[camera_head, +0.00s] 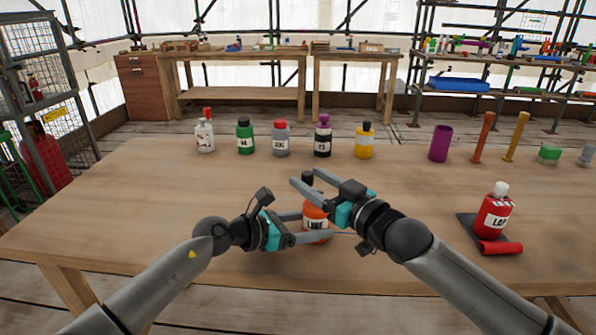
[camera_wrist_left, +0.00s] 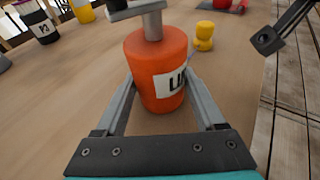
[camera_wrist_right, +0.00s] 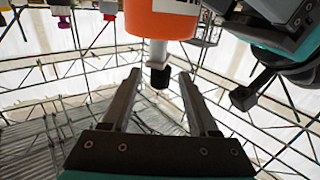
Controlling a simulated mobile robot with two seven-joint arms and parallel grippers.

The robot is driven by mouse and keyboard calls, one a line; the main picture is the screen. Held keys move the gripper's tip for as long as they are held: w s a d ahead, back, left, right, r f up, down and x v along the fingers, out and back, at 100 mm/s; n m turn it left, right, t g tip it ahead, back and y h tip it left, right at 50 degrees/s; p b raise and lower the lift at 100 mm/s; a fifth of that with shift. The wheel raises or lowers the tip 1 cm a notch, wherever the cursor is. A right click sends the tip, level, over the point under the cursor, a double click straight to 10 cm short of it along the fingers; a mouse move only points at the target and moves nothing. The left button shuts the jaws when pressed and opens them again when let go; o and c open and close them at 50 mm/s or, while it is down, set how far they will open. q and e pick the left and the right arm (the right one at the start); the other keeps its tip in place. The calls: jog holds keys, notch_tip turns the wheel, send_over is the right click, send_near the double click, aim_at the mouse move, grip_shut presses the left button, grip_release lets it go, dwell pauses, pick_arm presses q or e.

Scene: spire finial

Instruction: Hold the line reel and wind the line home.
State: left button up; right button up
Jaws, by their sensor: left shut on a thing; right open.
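The orange line reel (camera_head: 316,222), a bottle-shaped body with a white label, stands upright on the table. It has a grey stem (camera_wrist_left: 153,25) and a dark knob (camera_head: 308,178) on top. My left gripper (camera_head: 318,228) is shut around its body, one finger on each side, also seen in the left wrist view (camera_wrist_left: 158,85). My right gripper (camera_head: 304,178) is open at the top of the reel. In the right wrist view the black knob (camera_wrist_right: 160,77) shows between the spread fingers (camera_wrist_right: 156,80). A thin blue line (camera_head: 343,234) runs right from the reel. A small yellow piece (camera_wrist_left: 204,36) stands beyond the reel.
A red bottle (camera_head: 494,212) stands on a dark mat (camera_head: 467,225) at right, with a red cylinder (camera_head: 500,248) in front. Several bottles (camera_head: 281,140) line the table's back, with a purple cup (camera_head: 440,144) farther right. The table's left part is clear.

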jog(key=shift+x, duration=2.25)
grip_shut()
